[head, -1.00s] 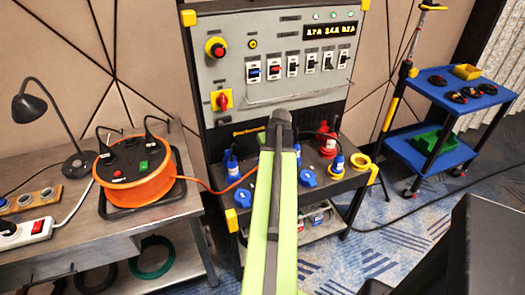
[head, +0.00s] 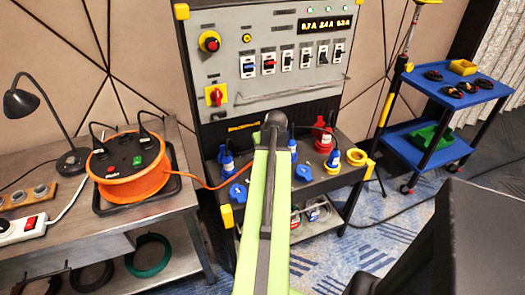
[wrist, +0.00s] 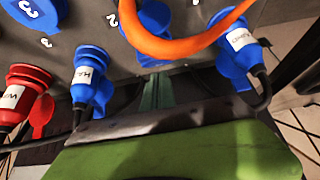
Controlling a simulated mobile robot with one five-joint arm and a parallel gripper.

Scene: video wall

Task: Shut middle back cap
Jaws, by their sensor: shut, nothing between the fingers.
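In the wrist view, a blue cap (wrist: 152,28) is at the top middle, partly behind an orange cable (wrist: 185,42). Whether it is open or shut is unclear. My shut, empty gripper (wrist: 157,92) points up at it from below; I cannot tell if they touch. A labelled blue plug (wrist: 92,78) is to its left and another blue plug (wrist: 238,45) to its right. A blue cap marked 3 (wrist: 35,12) is at the top left. In the head view, loose-looking blue caps (head: 237,192) (head: 304,172) lie on the bench, and my arm hides the middle and my gripper.
A red plug (wrist: 22,90) stands at the left in the wrist view. In the head view, a control panel (head: 270,70) rises behind the bench, an orange cable reel (head: 125,180) is on the left table, and a blue cart (head: 455,90) is at right.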

